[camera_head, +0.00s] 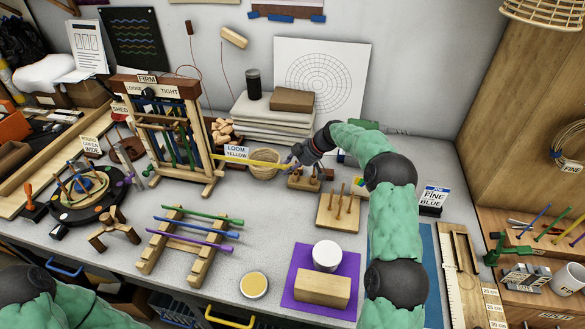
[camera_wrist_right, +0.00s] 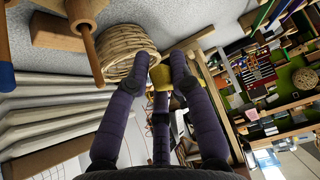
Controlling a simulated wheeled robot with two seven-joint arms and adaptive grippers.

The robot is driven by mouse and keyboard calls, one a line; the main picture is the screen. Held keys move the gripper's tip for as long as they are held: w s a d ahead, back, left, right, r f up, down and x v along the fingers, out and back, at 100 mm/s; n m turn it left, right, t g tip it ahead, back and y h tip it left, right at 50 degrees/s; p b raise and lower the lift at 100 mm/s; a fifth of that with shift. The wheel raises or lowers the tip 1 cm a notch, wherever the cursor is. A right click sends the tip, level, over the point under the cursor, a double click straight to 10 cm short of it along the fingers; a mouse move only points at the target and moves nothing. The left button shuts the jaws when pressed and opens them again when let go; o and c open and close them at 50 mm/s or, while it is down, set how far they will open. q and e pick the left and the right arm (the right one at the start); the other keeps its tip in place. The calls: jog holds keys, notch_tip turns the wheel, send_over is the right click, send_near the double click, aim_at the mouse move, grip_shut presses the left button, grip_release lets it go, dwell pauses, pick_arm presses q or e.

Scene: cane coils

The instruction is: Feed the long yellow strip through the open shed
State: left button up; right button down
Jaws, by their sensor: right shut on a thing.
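The long yellow strip (camera_head: 250,162) runs roughly level from my right gripper (camera_head: 293,161) to the right side of the wooden loom (camera_head: 206,135). Its left end is close to the loom's right post; I cannot tell whether it is inside the shed. The loom stands upright, with dark and green strands in its frame. My right gripper is shut on the strip's right end. In the right wrist view the yellow strip (camera_wrist_right: 162,77) shows between the purple fingers. Only part of my left arm shows at the lower left; its gripper is out of view.
A woven basket (camera_head: 265,165) stands just below the strip, beside the "LOOM YELLOW" card (camera_head: 236,152). A peg block (camera_head: 303,181) is near my right gripper. A rack (camera_head: 187,240) holds green, blue and purple strips in front. Grey table shows between them.

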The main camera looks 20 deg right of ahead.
jog(key=shift+w+a, duration=0.95)
jog(key=shift+a, duration=0.25)
jog(key=shift+b, duration=0.6)
jog(key=shift+a, duration=0.15)
jog(key=shift+w+a, duration=1.35)
jog(key=shift+a, duration=0.3)
jog(key=shift+b, duration=0.35)
jog(key=shift+w+a+p, duration=0.2)
jog(key=shift+w+a, duration=0.5)
jog(key=shift+a, duration=0.2)
jog(key=shift+w+a+p, duration=0.15)
jog(key=shift+w+a, duration=0.5)
jog(key=shift+a, duration=0.25)
